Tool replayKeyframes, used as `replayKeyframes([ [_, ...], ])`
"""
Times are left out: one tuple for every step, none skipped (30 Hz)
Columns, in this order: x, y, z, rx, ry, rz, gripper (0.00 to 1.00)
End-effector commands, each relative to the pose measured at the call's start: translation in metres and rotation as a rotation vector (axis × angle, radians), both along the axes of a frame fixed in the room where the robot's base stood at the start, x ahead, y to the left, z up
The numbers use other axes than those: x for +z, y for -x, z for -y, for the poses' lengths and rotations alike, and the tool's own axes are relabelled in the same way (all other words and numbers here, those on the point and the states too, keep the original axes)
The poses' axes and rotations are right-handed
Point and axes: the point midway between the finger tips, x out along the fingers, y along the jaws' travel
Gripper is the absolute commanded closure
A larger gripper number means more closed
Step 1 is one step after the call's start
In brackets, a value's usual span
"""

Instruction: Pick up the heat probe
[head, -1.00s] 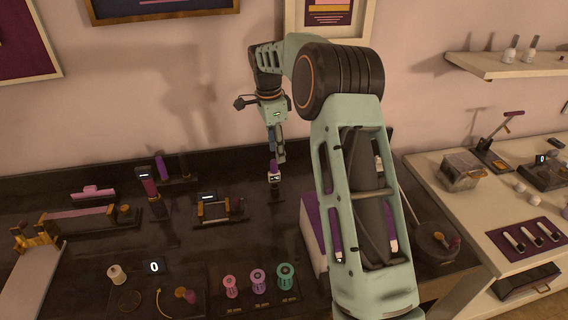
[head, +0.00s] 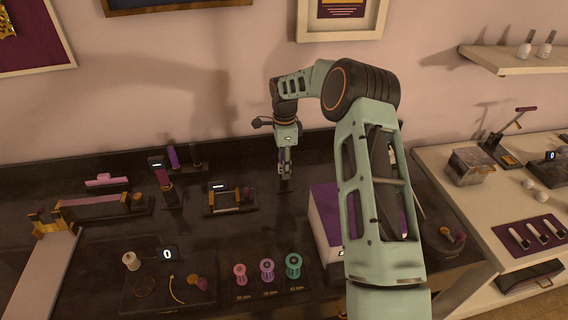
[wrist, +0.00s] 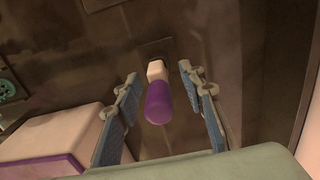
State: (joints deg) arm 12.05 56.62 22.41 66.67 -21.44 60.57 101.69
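A tool with a rounded purple handle and a pale collar, which looks like the heat probe (wrist: 158,103), stands in a small dark holder (head: 284,186) on the dark counter. In the wrist view it is between the two blue finger pads of my gripper (wrist: 160,108), with a gap on each side. My gripper (head: 286,167) points down over it in the head view and is open. The handle is mostly hidden by the fingers in the head view. The tool's lower tip cannot be seen.
A white and purple box (head: 325,222) stands close to the right of the gripper. A small frame-like device (head: 222,200) sits to the left. Several colored spools (head: 267,270) stand at the front. Bare counter lies between the spools and the gripper.

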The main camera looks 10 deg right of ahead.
Motion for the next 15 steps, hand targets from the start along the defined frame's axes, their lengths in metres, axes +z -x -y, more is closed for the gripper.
replayKeyframes([
  [-0.0032, 0.0003, -0.0002, 0.0, -0.001, -0.001, 0.63],
  [-0.0048, 0.0003, -0.0003, 0.001, -0.001, -0.001, 0.63],
  [-0.0061, 0.0002, -0.0004, 0.0, -0.001, 0.0, 0.63],
  [-0.0066, 0.0001, -0.0004, 0.0, -0.001, 0.0, 0.63],
  [-0.0068, 0.0, -0.0004, 0.0, -0.001, 0.0, 0.63],
  [-0.0068, 0.0, -0.0004, 0.0, -0.001, 0.001, 0.63],
  [-0.0067, 0.0, -0.0003, 0.0, -0.001, 0.001, 0.63],
  [-0.0067, 0.0, -0.0003, 0.0, -0.001, 0.001, 0.63],
  [-0.0067, 0.0, -0.0003, 0.0, -0.001, 0.001, 0.64],
  [-0.0067, 0.0, -0.0002, 0.0, -0.001, 0.0, 0.68],
  [-0.0066, 0.0, -0.0002, 0.0, 0.0, 0.0, 0.71],
  [-0.0066, 0.0, -0.0002, 0.0, 0.0, 0.001, 0.75],
  [-0.0065, 0.0, -0.0002, 0.0, 0.0, 0.0, 0.79],
  [-0.0065, 0.0, -0.0002, 0.0, 0.0, 0.0, 0.82],
  [-0.0065, 0.0, -0.0002, 0.0, 0.0, 0.001, 0.86],
])
